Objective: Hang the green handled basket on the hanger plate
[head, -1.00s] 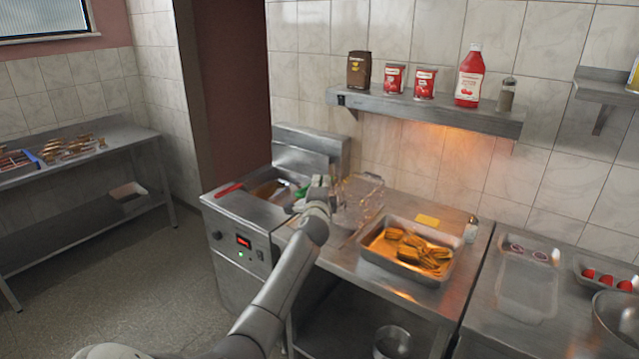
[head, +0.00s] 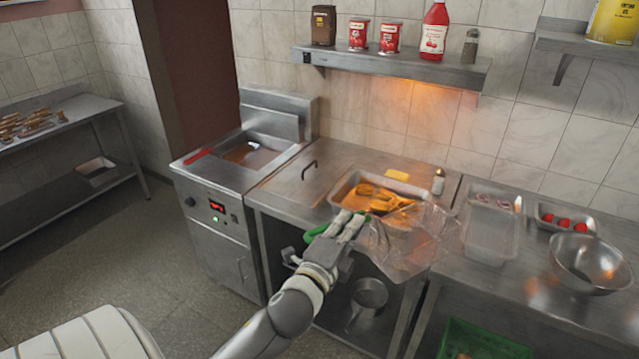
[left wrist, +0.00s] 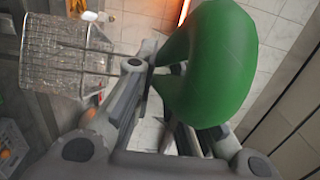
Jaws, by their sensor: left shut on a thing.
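My left gripper (head: 343,228) is shut on the green handle (head: 316,235) of the wire basket (head: 412,243). The basket is held up in front of the counter, its see-through mesh to the right of the gripper and overlapping the food tray in the picture. In the left wrist view the green handle (left wrist: 210,62) fills the space between the fingers, and the mesh (left wrist: 66,48) shows at upper left. An upright steel plate (head: 278,108), which seems to be the hanger plate, stands at the back of the fryer (head: 215,200). My right gripper is not in view.
A red handle (head: 199,155) lies at the fryer's left edge. The steel counter (head: 285,185) bears a bar handle, a food tray (head: 340,190) and a shaker (head: 438,181). A shelf (head: 385,68) with jars and bottles hangs above. A metal bowl (head: 590,265) stands at right.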

